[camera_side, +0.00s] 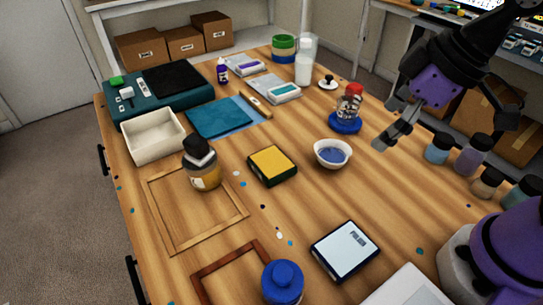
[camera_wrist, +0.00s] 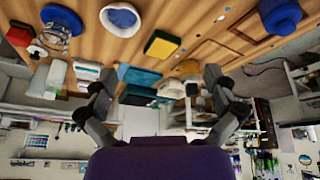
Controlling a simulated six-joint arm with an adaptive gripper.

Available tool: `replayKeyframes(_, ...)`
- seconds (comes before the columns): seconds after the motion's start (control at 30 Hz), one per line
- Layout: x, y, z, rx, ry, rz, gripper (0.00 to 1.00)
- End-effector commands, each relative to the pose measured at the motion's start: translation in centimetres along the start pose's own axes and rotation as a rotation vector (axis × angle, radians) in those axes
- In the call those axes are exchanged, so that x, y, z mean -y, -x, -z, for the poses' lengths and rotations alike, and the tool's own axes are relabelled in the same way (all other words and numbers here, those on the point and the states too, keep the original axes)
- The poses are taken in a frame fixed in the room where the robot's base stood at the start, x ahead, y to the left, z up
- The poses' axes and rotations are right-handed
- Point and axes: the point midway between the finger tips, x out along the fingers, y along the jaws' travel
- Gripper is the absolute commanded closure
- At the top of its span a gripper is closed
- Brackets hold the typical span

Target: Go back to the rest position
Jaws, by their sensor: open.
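My gripper (camera_side: 443,130) is raised in the air over the right side of the table. Its two dark fingers are spread wide with nothing between them. In the wrist view the fingers (camera_wrist: 158,78) also stand apart and empty, and the table shows upside down along the top. The wooden table (camera_side: 385,195) lies below and to the left of the gripper. No object is touching the fingers. The white bowl with blue content (camera_side: 332,153) and the red-lidded jar (camera_side: 350,103) on a blue base are the nearest things left of the gripper.
Small paint jars (camera_side: 471,155) stand at the right edge, below the gripper. A yellow-topped box (camera_side: 272,164), an amber jar (camera_side: 204,177), a white tray (camera_side: 152,138), wooden frames (camera_side: 160,225) and a blue-lidded jar (camera_side: 283,283) occupy the table. Air around the gripper looks clear.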

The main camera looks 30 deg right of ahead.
Motion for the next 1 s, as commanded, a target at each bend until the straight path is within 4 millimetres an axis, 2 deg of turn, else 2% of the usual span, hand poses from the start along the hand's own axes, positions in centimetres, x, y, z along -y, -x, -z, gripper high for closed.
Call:
replayKeyframes(0.03,-1.8,0.8,-1.2,-0.021,-0.150,-0.064,0.00)
replayKeyframes(0.1,-3.4,1.6,-2.6,-0.039,-0.318,-0.127,0.00)
replayKeyframes(0.23,-4.7,2.2,-4.0,-0.058,-0.470,-0.182,0.00)
replayKeyframes(1.0,-4.8,2.2,-4.0,-0.059,-0.479,-0.185,0.00)
